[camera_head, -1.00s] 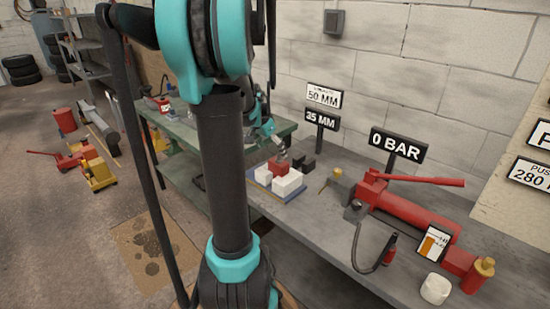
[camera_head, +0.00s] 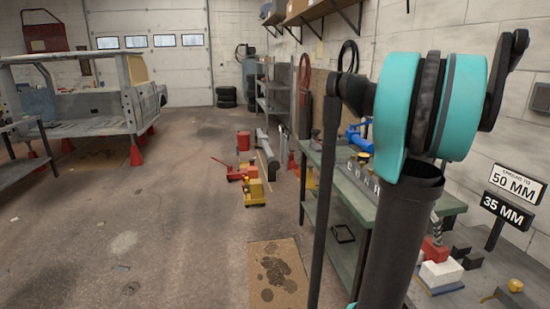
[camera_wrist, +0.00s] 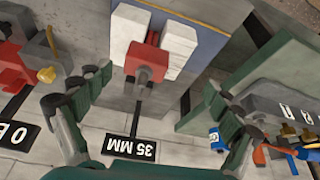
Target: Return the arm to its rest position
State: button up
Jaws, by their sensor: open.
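My gripper (camera_wrist: 158,97) shows in the wrist view with its green-grey fingers spread wide and nothing between them. A red block (camera_wrist: 146,56) with a grey stub lies beyond the fingers, apart from them, between white blocks (camera_wrist: 180,45) on a blue-edged tray (camera_wrist: 205,24). In the head view, my arm's dark tube and turquoise joint fill the right side and hide the gripper. The red block (camera_head: 434,250) and the white block (camera_head: 440,273) show just right of my arm.
The green bench (camera_head: 448,205) stands behind my arm. The 35 MM sign (camera_head: 509,212) rises from the grey bench at right. A yellow jack (camera_head: 254,192) and a stained cardboard sheet (camera_head: 262,250) lie on the floor.

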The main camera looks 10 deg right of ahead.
jog(key=s+a+f+n+t+y, duration=0.1)
jog(key=a+n, duration=0.3)
jog(key=a, duration=0.5)
jog(key=s+a+f+n+t+y, duration=0.1)
jog(key=a+f+n, duration=0.2)
jog(key=a, duration=0.7)
jog(key=s+a+f+n+t+y, duration=0.1)
jog(key=a+f+n, duration=0.2)
jog(key=a, duration=0.7)
jog(key=shift+s+n, duration=0.25)
jog(key=shift+n, duration=0.65)
jog(key=s+a+f+n, duration=0.1)
jog(key=a, duration=0.1)
jog(key=s+a+f+n+y, duration=0.1)
jog(key=s+a, duration=0.1)
jog(key=s+a+f+n, duration=0.1)
jog(key=a+n, duration=0.1)
jog(key=shift+s+a+f, duration=0.1)
jog(key=shift+s+a, duration=0.25)
jog(key=shift+c, duration=0.4)
